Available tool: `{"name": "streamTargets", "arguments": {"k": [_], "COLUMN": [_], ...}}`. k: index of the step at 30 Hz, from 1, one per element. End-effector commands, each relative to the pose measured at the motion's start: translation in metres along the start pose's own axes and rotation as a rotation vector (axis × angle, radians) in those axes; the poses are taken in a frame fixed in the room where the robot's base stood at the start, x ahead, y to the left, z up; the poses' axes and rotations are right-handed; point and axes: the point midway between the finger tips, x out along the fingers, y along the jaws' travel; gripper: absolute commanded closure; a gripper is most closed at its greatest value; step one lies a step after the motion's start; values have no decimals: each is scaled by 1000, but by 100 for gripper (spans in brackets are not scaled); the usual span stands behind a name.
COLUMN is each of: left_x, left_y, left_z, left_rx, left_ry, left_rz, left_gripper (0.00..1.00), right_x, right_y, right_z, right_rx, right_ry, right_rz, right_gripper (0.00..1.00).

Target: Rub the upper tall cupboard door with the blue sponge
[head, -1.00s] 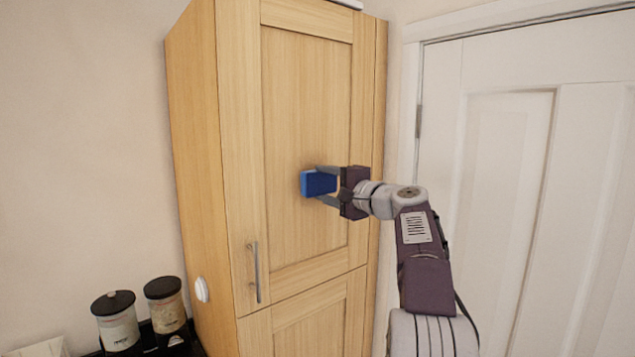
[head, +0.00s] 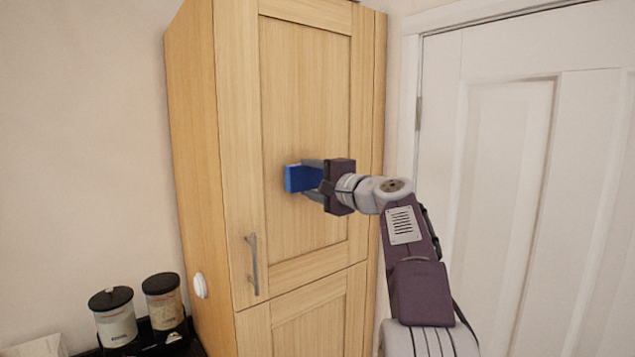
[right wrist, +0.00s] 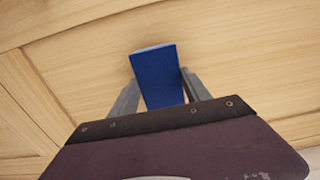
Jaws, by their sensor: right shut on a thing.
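The blue sponge (head: 299,178) is held between the fingers of my right gripper (head: 312,180), in front of the upper tall cupboard door (head: 306,110). The gripper is shut on it. The sponge is at the middle height of the door's recessed panel, left of the panel's centre. In the right wrist view the sponge (right wrist: 158,75) stands out past the fingertips towards the wood panel (right wrist: 225,50). It looks at or very near the panel; I cannot tell if it touches. My left gripper is not in view.
A vertical metal handle (head: 253,264) is at the door's lower left. The lower cupboard door (head: 315,320) is below. A white panelled door (head: 520,180) stands at the right. Two black-lidded jars (head: 115,318) (head: 164,302) stand at the lower left.

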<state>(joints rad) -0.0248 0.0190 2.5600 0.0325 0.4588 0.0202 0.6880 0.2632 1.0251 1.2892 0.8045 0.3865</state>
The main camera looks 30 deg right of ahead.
Motion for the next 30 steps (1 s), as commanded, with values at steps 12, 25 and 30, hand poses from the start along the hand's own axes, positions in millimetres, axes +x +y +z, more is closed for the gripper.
{"name": "streamTargets", "arguments": {"k": [12, 25, 30], "left_x": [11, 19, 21], "left_y": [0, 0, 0], "left_z": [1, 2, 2], "left_rx": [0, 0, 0], "left_ry": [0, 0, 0], "left_rz": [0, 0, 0], "left_gripper": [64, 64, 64], "right_x": [-1, -2, -5], "right_y": [1, 0, 0], "right_z": [24, 54, 53], "right_rx": [0, 0, -1], "right_ry": [-4, -2, 0], "right_rz": [0, 0, -1], "right_gripper": [77, 77, 77]}}
